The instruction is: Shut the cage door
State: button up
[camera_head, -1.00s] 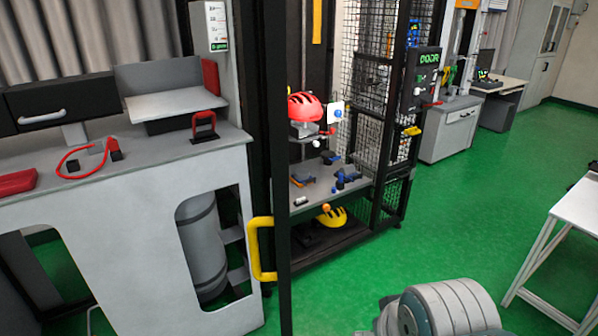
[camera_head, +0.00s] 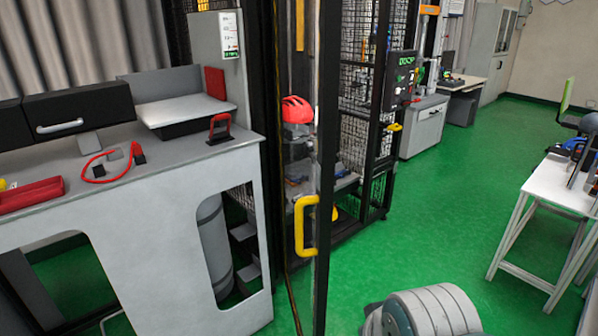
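The cage door (camera_head: 325,170) is a tall, narrow, dark-framed panel left of the picture's middle, seen at a steep angle. It stands ajar, its free edge out in front of the black mesh cage (camera_head: 365,120). A yellow handle (camera_head: 299,228) is on the door near that free edge. A red helmet (camera_head: 296,110) inside the cage shows behind the door and is partly covered by it. A grey rounded link of my arm shows at the bottom right of centre. My gripper is out of view.
A grey bench (camera_head: 150,215) with a red cable and red clamps stands left of the door. A black control box (camera_head: 399,80) is on the cage's right post. A white table (camera_head: 553,190) stands at the right. Green floor (camera_head: 440,210) is clear between cage and table.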

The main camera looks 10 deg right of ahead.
aim_at(330, 11)
jog(key=k, duration=0.3)
jog(key=i+j, duration=0.15)
jog(key=i, duration=0.25)
jog(key=i+j+z, duration=0.15)
jog(key=i, duration=0.25)
jog(key=i+j, duration=0.15)
jog(key=i, duration=0.25)
